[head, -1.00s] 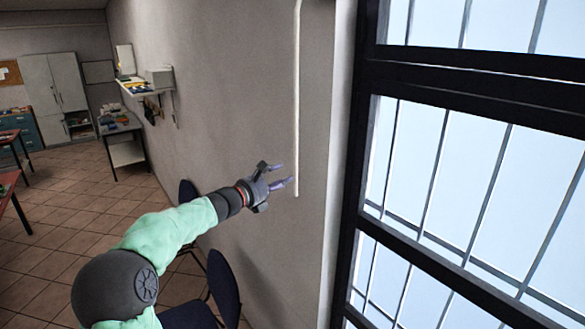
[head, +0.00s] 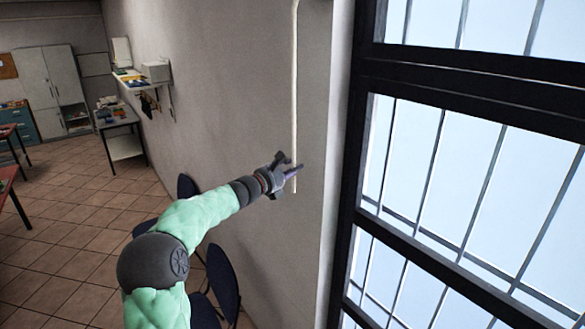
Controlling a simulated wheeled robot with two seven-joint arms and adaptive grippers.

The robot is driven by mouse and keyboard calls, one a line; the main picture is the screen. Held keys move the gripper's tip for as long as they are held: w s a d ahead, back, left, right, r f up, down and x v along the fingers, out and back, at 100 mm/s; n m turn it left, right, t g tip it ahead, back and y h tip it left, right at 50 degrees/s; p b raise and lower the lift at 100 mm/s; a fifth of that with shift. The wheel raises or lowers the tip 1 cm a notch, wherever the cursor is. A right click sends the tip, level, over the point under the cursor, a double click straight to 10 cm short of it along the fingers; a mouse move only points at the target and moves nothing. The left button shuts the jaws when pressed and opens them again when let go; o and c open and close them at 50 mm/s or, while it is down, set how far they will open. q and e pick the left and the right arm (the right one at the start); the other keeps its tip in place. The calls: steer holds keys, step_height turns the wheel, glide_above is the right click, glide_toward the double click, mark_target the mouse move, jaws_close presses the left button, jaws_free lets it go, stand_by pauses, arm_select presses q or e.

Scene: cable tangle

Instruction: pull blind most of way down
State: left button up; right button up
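A thin white cord (head: 295,90) hangs down the grey wall, left of the window. It enters from the top edge and its lower end hangs free. My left gripper (head: 292,165) is at the cord a little above that end. Its fingers look spread apart and overlap the cord; I cannot tell whether they touch it. The window (head: 470,180) has a black frame with bars across bright panes. No blind fabric shows over the visible panes. My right gripper is out of view.
Dark blue chairs (head: 223,280) stand by the wall below my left arm. A wall shelf (head: 135,80), a small table (head: 122,140) and grey cabinets (head: 50,85) are farther back. The tiled floor on the left has free room.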

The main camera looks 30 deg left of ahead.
arm_select(q)
jaws_close()
steer(key=shift+f, duration=0.1)
